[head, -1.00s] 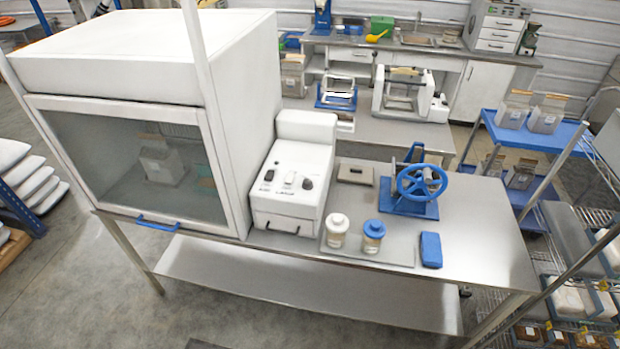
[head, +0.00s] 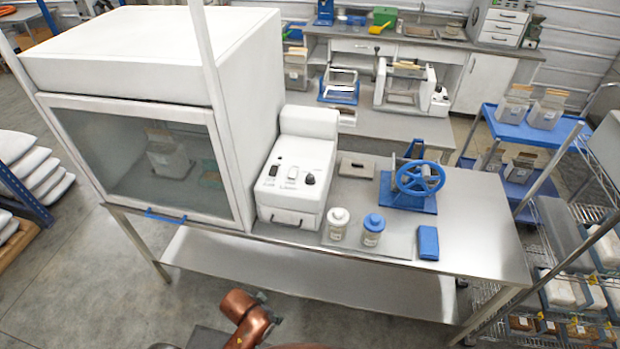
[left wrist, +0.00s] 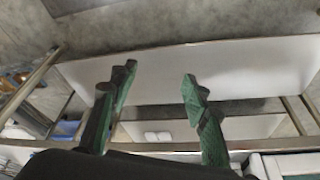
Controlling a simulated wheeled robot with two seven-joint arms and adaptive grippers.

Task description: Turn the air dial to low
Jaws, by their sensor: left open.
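A white control box (head: 292,180) stands on the steel table beside the large white cabinet. Its sloped top carries a dark switch, a light switch and a round black dial (head: 310,179); the labels are too small to read. In the left wrist view my left gripper (left wrist: 158,82) has two green fingers spread apart with nothing between them. It is below the control box's level in the head view, where only a copper-coloured part of my arm shows at the bottom edge. My right gripper is not in view.
The large white cabinet (head: 250,120) with a glass front rises left of the box. Two jars, one white-lidded (head: 338,224) and one blue-lidded (head: 373,230), stand on a tray to its right. A blue handwheel (head: 419,179) and blue block (head: 428,243) sit farther right.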

